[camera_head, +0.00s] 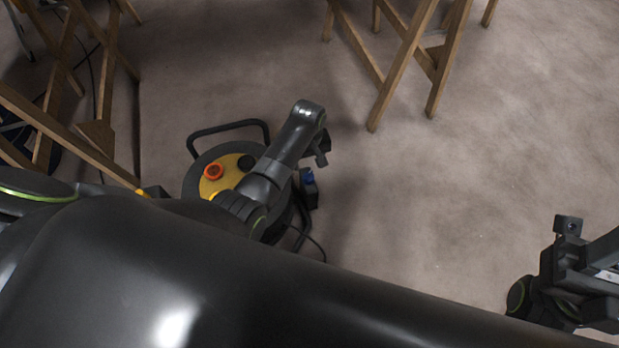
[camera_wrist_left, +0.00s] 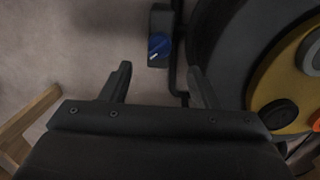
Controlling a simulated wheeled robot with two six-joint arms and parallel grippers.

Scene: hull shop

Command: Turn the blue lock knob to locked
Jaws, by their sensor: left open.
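The blue lock knob (camera_wrist_left: 158,45) sits on a small dark box (camera_wrist_left: 160,20) beside the reel's frame in the left wrist view; a light mark shows on it. In the head view the knob (camera_head: 308,175) is a small blue spot just right of the reel. My left gripper (camera_wrist_left: 160,75) is open and empty, and the knob appears ahead of and between its fingertips, apart from them. In the head view my left gripper (camera_head: 321,152) is just above the knob. My right gripper (camera_head: 580,265) is at the right edge, far from the knob; its jaws are unclear.
A cable reel (camera_head: 226,176) with a yellow face, an orange-red socket or button and a bent black handle (camera_head: 228,128) stands on the floor beneath my left arm. Wooden trestles (camera_head: 405,62) stand behind and at left. The floor (camera_head: 480,150) to the right is clear.

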